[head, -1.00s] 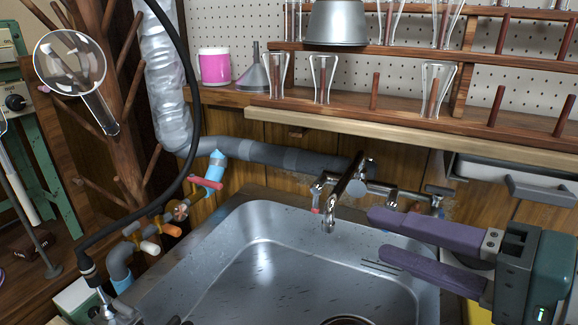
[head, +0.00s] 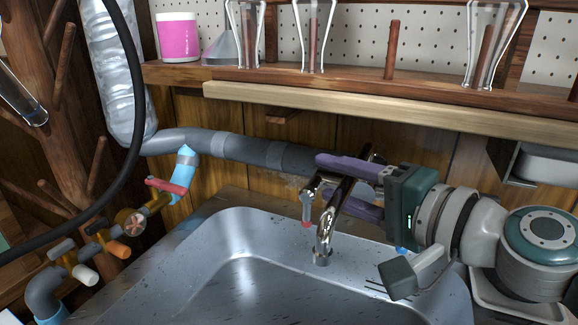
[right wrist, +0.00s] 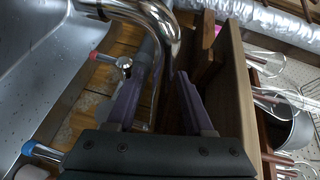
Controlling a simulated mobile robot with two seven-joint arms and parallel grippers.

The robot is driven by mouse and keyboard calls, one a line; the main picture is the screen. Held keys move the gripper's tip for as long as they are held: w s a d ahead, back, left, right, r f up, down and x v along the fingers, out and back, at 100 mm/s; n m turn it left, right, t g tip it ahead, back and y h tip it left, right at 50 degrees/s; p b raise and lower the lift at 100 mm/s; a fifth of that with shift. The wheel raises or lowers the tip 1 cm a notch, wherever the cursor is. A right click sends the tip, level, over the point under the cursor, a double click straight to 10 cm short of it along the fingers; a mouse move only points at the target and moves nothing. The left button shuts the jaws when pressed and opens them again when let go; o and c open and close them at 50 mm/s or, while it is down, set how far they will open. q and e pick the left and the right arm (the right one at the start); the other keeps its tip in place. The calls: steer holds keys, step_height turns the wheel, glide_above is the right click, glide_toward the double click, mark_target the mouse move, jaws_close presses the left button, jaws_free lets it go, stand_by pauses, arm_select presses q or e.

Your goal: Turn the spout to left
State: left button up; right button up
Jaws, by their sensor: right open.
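The chrome spout (head: 325,228) of the sink faucet arches over the back right of the sink, its open end pointing down and toward me. My right gripper (head: 322,177) comes in from the right at the faucet, its purple fingers open, one above the other. In the right wrist view the chrome spout (right wrist: 164,35) runs down between the two open fingers (right wrist: 158,82); I cannot tell whether either touches it. The red-tipped tap handle (head: 306,210) is just left of the spout. The gripper hides part of the faucet. My left gripper is not in view.
The steel sink (head: 250,225) is open below the spout. A wooden shelf (head: 400,115) with glassware overhangs the faucet closely. A grey pipe (head: 245,148) runs along the wall behind. Valves (head: 130,222) and a black hose (head: 134,120) stand at the left.

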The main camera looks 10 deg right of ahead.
steer(key=shift+x, duration=0.8)
steer(key=shift+d, duration=0.1)
jaws_close()
stand_by(0.8)
